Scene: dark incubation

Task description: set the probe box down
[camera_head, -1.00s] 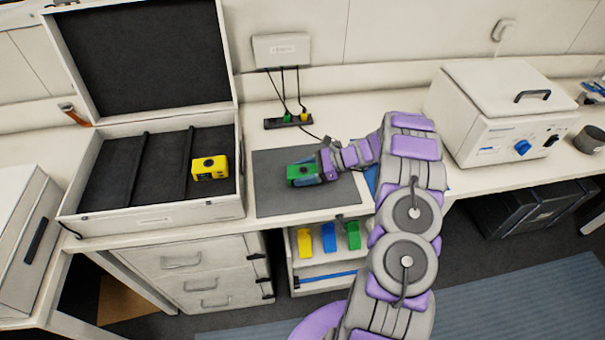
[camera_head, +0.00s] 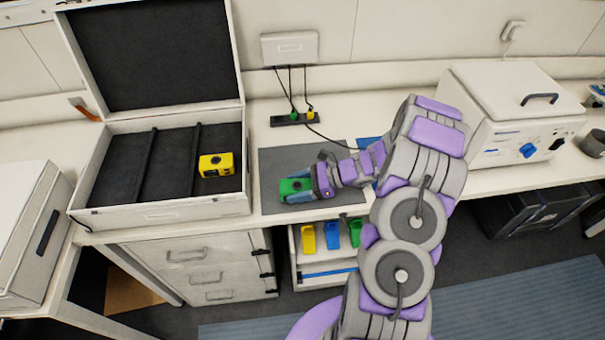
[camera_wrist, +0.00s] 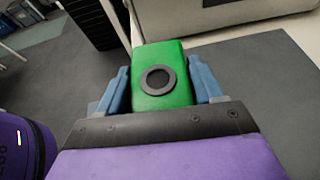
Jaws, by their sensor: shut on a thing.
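In the wrist view the box (camera_wrist: 178,98) sits between the two blue fingers of my gripper (camera_wrist: 164,85), and the mat (camera_wrist: 262,95) shows to the right. Whether the box touches the mat or hangs just above it I cannot tell.
An open case (camera_head: 150,218) with dark dividers stands left of the mat, a yellow box (camera_head: 216,165) in its right part. A power strip (camera_head: 294,119) lies behind the mat. A white lidded machine (camera_head: 515,105) stands right. Below, a shelf holds yellow, blue and green pieces (camera_head: 308,238).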

